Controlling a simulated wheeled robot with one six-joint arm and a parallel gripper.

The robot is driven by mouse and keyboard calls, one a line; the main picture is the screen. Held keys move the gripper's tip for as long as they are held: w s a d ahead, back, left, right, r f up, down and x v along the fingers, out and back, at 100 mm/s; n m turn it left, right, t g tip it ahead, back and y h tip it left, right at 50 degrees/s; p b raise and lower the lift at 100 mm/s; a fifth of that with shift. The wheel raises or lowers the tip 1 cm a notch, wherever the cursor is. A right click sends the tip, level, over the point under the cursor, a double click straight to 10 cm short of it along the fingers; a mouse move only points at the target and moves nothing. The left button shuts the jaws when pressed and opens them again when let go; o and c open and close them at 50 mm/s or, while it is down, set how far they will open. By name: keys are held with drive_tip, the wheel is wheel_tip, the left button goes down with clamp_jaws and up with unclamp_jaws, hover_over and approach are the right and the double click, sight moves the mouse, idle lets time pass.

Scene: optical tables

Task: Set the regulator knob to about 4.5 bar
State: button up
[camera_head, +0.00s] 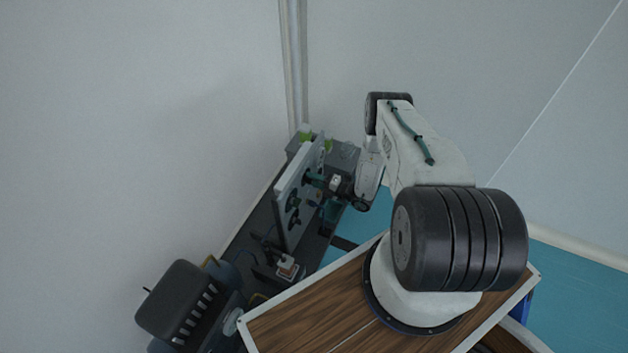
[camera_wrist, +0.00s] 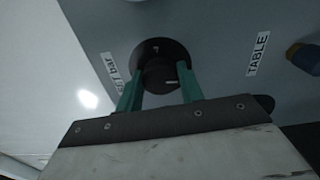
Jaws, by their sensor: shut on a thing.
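The regulator knob (camera_wrist: 160,72) is a round black knob with a short white pointer mark, on a grey panel in the wrist view. A label ending in "bar" is beside it on the left, partly hidden by a finger. My gripper (camera_wrist: 160,92) is shut on the knob, with one green finger on each side of it. In the head view my gripper (camera_head: 328,182) reaches the upright panel (camera_head: 297,185) from the right. The knob is too small to make out there. I cannot read a pressure value in either view.
A label "TABLE" (camera_wrist: 258,54) and a blue and yellow fitting (camera_wrist: 303,57) are to the right on the panel. A dark bench (camera_head: 257,228) carries the panel. A black machine (camera_head: 178,300) stands at the lower left. Walls close in behind the bench.

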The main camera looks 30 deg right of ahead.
drive_tip(key=shift+d+m, duration=0.1)
drive_tip(key=shift+m, duration=1)
drive_tip(key=o, duration=1)
drive_tip(key=v, duration=0.8)
